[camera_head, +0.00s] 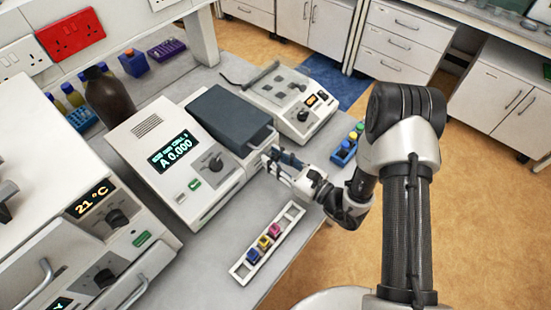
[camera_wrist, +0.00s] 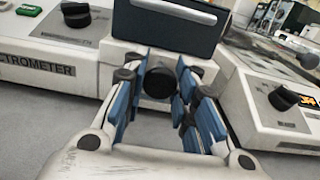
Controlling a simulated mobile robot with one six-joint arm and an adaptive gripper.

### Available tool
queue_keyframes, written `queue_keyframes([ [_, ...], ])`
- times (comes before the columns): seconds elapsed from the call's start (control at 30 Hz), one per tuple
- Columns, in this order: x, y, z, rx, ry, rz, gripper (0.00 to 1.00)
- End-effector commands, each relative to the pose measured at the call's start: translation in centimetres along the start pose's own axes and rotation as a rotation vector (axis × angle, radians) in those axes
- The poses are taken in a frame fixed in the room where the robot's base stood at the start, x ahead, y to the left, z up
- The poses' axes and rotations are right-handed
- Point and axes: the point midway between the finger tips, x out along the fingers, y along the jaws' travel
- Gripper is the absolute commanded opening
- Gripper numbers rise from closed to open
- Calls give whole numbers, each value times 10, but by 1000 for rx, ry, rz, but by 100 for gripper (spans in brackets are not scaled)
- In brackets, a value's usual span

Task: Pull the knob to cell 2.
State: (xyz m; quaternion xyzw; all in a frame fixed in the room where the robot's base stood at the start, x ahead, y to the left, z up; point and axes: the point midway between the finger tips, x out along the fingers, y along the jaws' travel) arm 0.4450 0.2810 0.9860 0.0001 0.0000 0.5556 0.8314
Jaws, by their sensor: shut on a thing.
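The spectrometer (camera_head: 172,165) stands on the bench, with a lit display that reads A 0.000. Its dark sample compartment lid (camera_head: 228,118) is down. In the wrist view a round black knob (camera_wrist: 158,84) sticks out of the pale front below the dark lid. My gripper (camera_head: 270,160) is at this front and its blue-padded fingers, also in the wrist view (camera_wrist: 160,76), are shut on the knob, one on each side. The fingers hide the knob in the head view.
A white rack (camera_head: 240,271) with several coloured-cap cuvettes lies in front of the spectrometer. Another instrument (camera_head: 290,100) stands close on the right, with a blue holder (camera_head: 344,152) near the bench edge. A heater reading 21 °C (camera_head: 95,215) is at left. Bare bench lies around the rack.

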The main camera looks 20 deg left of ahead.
Motion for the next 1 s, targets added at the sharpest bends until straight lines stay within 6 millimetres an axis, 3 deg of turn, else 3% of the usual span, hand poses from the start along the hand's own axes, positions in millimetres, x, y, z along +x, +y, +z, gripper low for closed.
queue_keyframes([
  [0.27, 0, 0, 0, 1, 0, 1, 0],
  [0.57, 0, 1, 0, 1, 1, 1, 0],
  [0.83, -34, -1, -1, 3, 3, -3, 0],
  [1.0, -38, 0, 0, 1, 1, 1, 0],
])
